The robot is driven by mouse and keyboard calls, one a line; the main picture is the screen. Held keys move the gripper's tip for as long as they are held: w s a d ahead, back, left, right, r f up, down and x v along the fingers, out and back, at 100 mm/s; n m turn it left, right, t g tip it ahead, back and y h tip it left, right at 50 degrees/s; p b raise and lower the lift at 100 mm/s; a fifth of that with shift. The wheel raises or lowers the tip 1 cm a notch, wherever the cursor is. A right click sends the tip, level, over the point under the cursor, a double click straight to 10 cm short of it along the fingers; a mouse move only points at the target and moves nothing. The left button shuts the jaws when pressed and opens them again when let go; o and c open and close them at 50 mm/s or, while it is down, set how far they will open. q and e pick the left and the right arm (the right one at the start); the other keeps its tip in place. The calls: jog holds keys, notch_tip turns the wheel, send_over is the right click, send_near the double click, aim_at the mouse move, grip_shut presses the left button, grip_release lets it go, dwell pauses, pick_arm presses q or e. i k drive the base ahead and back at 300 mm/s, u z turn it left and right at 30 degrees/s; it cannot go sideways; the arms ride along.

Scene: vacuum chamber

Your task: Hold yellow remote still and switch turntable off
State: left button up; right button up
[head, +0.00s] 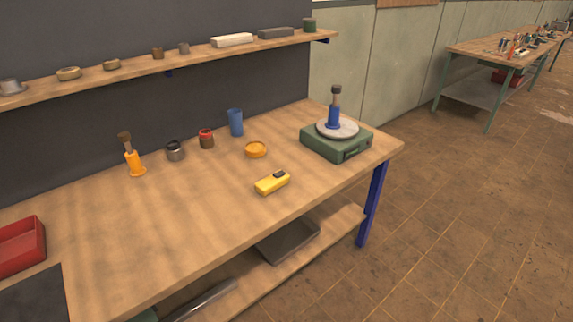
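The yellow remote (272,183) lies on the wooden workbench near its front edge, with a dark patch on its top at the far right end. The turntable (335,142) stands to the right of it, near the bench's right end. It has a green box base and a round light grey plate (348,128) on top. A blue piece with a dark top (334,110) stands upright on the plate. I cannot tell from this single frame whether the plate turns. Neither of my grippers shows in the head view.
On the workbench (190,220) stand an orange-handled tool (134,157), a grey jar (175,151), a red-and-dark can (206,138), a blue cup (235,122) and an orange dish (256,149). A red tray (20,247) sits at the left. The bench is clear around the remote.

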aim_at(281, 173)
jog(key=u, duration=0.2)
jog(key=k, duration=0.35)
jog(key=z, duration=1.15)
jog(key=i, duration=0.9)
jog(key=u, duration=0.5)
jog(key=i, duration=0.65)
jog(key=u, duration=0.8)
